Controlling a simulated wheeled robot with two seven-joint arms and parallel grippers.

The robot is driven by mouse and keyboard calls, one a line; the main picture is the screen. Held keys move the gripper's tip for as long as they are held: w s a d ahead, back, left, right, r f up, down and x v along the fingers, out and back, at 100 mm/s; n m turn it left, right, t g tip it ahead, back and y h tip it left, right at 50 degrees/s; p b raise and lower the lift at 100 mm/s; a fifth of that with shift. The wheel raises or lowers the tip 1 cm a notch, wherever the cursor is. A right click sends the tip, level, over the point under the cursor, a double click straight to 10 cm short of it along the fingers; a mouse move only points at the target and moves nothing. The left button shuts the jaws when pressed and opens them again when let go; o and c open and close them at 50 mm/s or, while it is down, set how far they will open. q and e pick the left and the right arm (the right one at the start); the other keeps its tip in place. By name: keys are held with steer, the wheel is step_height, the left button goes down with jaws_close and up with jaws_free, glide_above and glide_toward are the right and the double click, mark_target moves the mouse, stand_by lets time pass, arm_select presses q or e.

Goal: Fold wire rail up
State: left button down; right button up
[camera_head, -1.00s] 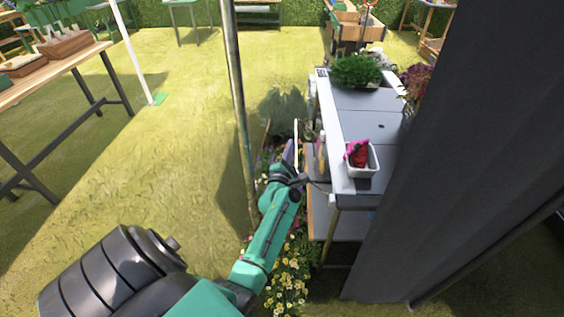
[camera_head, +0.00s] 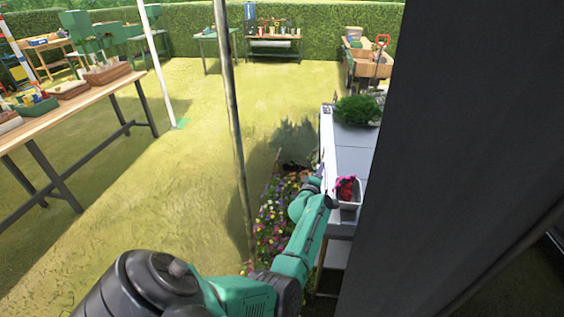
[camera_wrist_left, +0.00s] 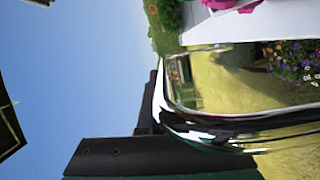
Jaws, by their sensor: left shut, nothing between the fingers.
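The wire rail (camera_wrist_left: 163,101) shows in the left wrist view as a shiny chrome loop along the side of the white-topped cart. My left gripper (camera_head: 317,182) is at the cart's left edge in the head view, at the end of the green arm. In the left wrist view its dark fingers (camera_wrist_left: 155,128) are shut and empty, close against or beside the rail's bend; I cannot tell whether they touch. In the head view the rail is too small or hidden to make out. My right gripper is not in view.
The cart (camera_head: 352,150) holds a leafy green plant (camera_head: 358,109) and a white pot with pink-red contents (camera_head: 347,188). A dark panel (camera_head: 450,150) blocks the right side. A thin post (camera_head: 229,110) stands left of the arm. Flowers (camera_head: 268,225) grow beside the cart; open grass lies left.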

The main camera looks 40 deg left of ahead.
arm_select(q)
steer(key=shift+w+d, duration=0.55)
steer(key=shift+d, duration=0.05)
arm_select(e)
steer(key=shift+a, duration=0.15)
